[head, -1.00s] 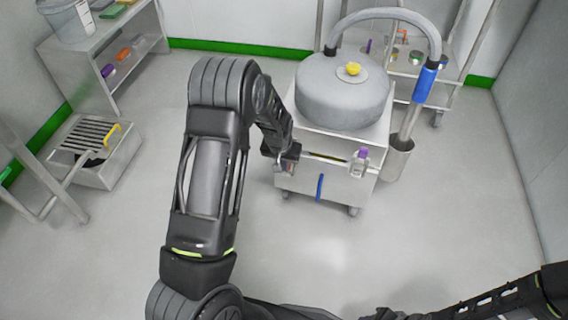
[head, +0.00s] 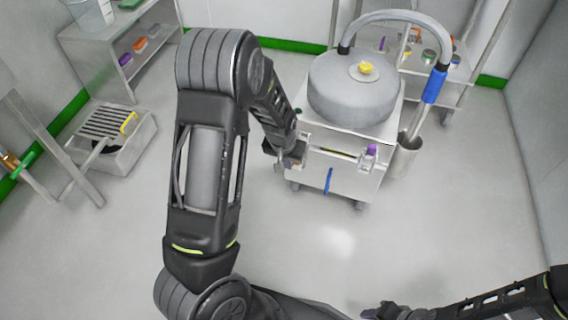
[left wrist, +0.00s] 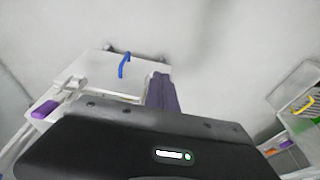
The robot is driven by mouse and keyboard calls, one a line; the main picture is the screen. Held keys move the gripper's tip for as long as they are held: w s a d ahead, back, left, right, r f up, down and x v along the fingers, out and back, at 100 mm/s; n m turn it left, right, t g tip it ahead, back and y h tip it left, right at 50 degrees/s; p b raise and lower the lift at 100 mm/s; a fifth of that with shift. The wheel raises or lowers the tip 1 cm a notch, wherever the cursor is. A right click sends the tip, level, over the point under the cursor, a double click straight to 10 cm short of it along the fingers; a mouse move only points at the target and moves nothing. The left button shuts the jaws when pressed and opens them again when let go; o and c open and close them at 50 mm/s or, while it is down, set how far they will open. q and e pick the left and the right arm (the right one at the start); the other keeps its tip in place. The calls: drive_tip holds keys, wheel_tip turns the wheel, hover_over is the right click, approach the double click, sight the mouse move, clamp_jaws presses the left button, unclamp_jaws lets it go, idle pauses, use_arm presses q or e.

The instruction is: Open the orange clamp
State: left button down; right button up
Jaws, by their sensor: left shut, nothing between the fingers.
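No part can be made out for certain as the orange clamp. A small orange-brown fitting (head: 10,160) shows at the far left edge of the head view, on a metal frame. My left gripper (head: 292,158) is shut and empty near the front left corner of the steel cart (head: 345,178); whether it touches the cart cannot be told. In the left wrist view its dark fingers (left wrist: 162,92) show beside the cart's edge, above the black wrist housing. My right gripper (head: 382,311) is at the bottom edge, small and dark, its jaws unclear.
A slatted steel box (head: 125,155) and a shelf stand (head: 105,60) are at left. Floor in front is clear.

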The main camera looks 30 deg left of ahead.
use_arm(q)
drive_tip(key=s, duration=0.1)
drive_tip(key=s+r, duration=0.1)
drive_tip(key=shift+s+d+r, duration=0.25)
drive_tip(key=shift+s+d, duration=0.1)
drive_tip(key=shift+s, duration=0.05)
